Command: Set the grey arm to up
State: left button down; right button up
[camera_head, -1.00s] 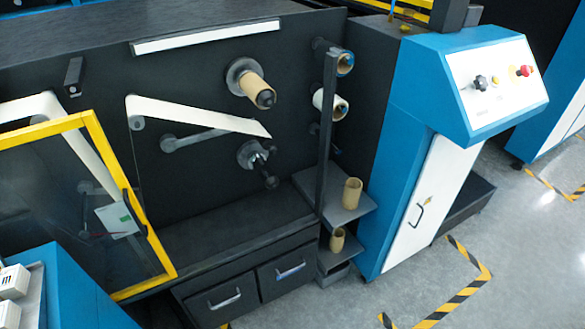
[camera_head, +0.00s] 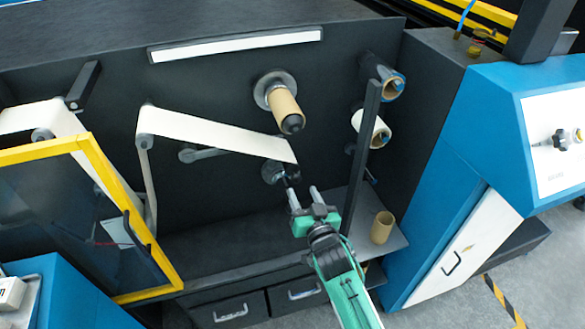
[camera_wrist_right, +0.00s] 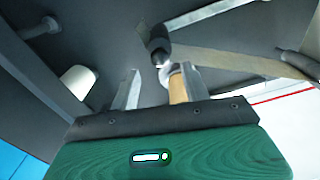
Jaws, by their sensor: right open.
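The grey arm (camera_head: 205,154) is on the dark machine face in the head view. It lies nearly level, tilted slightly, with its left end round; its right part passes behind the white web (camera_head: 220,132). My right gripper (camera_head: 304,194) is open and empty, in front of the lower spindle (camera_head: 281,173), below and right of the grey arm and apart from it. In the right wrist view its two fingers (camera_wrist_right: 160,88) are spread, with a dark spindle end (camera_wrist_right: 158,45) beyond them. I cannot surely pick out the grey arm there. My left gripper is not in view.
A cardboard core (camera_head: 285,107) sits on the upper spindle. A dark upright post (camera_head: 362,155) stands right of my gripper, near a white roll (camera_head: 369,125). A shelf holds a loose core (camera_head: 382,227). A yellow-framed guard (camera_head: 90,145) is at left, the blue console (camera_head: 475,130) at right.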

aim_at(294, 172)
jog(key=p+x, duration=0.1)
jog(key=x, duration=0.4)
jog(key=shift+w+r, duration=0.1)
jog(key=x, duration=0.3)
jog(key=shift+w, duration=0.3)
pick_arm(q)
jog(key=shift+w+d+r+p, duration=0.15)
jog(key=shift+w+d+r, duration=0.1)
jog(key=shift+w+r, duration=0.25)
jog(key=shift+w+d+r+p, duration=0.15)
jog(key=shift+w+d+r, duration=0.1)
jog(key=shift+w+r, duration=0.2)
pick_arm(e)
jog(key=shift+w+a, duration=0.35)
jog(key=shift+w, duration=0.3)
